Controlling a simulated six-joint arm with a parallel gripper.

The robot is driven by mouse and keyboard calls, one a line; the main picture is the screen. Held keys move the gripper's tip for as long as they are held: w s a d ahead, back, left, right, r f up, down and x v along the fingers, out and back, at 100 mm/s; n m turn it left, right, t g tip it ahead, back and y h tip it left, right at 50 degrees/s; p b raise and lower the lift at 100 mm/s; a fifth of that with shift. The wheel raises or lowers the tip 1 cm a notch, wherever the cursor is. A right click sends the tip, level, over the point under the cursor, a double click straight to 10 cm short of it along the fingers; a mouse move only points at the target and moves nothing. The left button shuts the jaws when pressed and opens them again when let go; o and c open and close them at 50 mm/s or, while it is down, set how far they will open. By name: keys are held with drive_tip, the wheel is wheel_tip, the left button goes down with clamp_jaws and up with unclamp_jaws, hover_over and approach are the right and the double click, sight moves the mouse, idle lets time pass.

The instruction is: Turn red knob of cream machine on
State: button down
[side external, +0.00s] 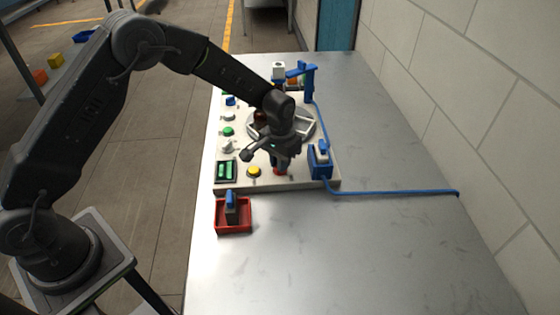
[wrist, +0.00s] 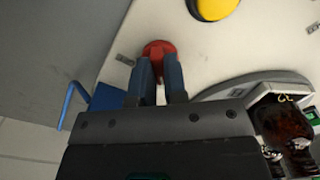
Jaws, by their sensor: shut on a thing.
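The cream machine (side external: 240,178) is a flat panel on the metal table with buttons and a round grey turntable. Its red knob (wrist: 158,48) shows in the wrist view, near the panel's edge marks. My gripper (wrist: 160,72) is shut on the red knob, one finger on each side of it. In the side view my gripper (side external: 279,166) points down at the knob near the panel's front edge, and a little red (side external: 279,172) shows below the fingers. The knob's exact angle is partly hidden by the fingers.
A yellow button (side external: 253,172) and a green display (side external: 226,171) lie left of the knob. A blue device (side external: 319,160) with a blue cable (side external: 400,192) stands to the right. A red tray (side external: 234,228) sits in front. An amber bottle (wrist: 285,125) is close by. The right table area is clear.

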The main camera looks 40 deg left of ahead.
idle(0.4)
drive_tip(key=c, duration=1.2)
unclamp_jaws()
drive_tip(key=shift+o, duration=0.2)
drive_tip(key=shift+r, duration=0.15)
wheel_tip(320, 180, up, 14)
drive_tip(key=shift+f, duration=0.2)
